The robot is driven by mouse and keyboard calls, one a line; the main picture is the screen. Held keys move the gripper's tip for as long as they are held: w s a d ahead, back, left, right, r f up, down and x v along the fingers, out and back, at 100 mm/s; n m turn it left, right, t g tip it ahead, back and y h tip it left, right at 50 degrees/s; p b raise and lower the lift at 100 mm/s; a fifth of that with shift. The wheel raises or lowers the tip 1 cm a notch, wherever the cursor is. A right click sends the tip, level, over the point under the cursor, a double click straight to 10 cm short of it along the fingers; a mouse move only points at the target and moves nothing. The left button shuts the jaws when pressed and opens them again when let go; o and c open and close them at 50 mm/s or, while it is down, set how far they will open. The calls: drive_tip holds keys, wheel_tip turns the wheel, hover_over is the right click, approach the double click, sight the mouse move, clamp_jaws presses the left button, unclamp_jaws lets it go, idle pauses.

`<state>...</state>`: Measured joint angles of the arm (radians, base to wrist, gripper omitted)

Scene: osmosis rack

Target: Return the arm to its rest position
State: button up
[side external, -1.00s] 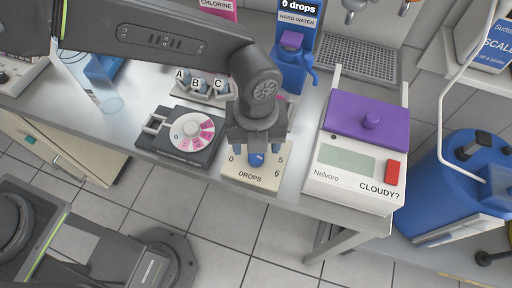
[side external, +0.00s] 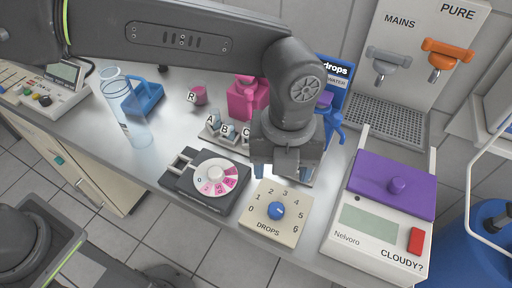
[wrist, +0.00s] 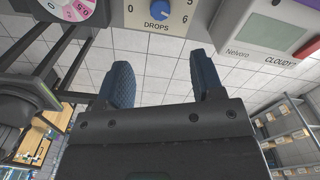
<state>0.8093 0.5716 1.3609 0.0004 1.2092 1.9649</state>
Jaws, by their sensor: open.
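My gripper (side external: 285,172) hangs over the bench just behind the drops dial box in the side view, its fingers partly hidden by its own body. In the wrist view my gripper (wrist: 160,82) shows two blue fingers apart with nothing between them. The drops dial box (side external: 261,228) has a blue knob (side external: 276,210) and stands at the bench's front edge, clear of my gripper. It also shows at the top of the wrist view (wrist: 190,14).
A pink-and-white disc device (side external: 207,183) sits left of the dial box, and the purple-lidded Nelvoro meter (side external: 383,220) right. Lettered vials (side external: 225,130), a pink bottle (side external: 247,100), a blue dispenser (side external: 331,120) and a clear cylinder (side external: 135,125) stand behind. Floor in front is open.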

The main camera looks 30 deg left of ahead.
drive_tip(key=a+r+n+t, duration=0.1)
drive_tip(key=a+r+n, duration=0.2)
drive_tip(key=a+n, duration=0.3)
drive_tip(key=a+r+n+t+h, duration=0.1)
drive_tip(key=a+r+n, duration=0.3)
drive_tip(key=a, duration=0.3)
drive_tip(key=a+r+n, duration=0.3)
drive_tip(key=a+n, duration=0.1)
drive_tip(key=a, duration=0.3)
drive_tip(key=s+a+f+n+t, duration=0.1)
drive_tip(key=s+a+n, duration=0.4)
drive_tip(key=a+n, duration=0.2)
drive_tip(key=s+a+f+n+t+y, duration=0.1)
drive_tip(key=s+a+n+t, duration=0.1)
drive_tip(key=s+a+n, duration=0.4)
drive_tip(key=a+n, duration=0.2)
drive_tip(key=n, duration=0.2)
drive_tip(key=shift+f+n+t, duration=0.15)
drive_tip(key=shift+n+t, duration=0.15)
drive_tip(key=shift+n, duration=0.1)
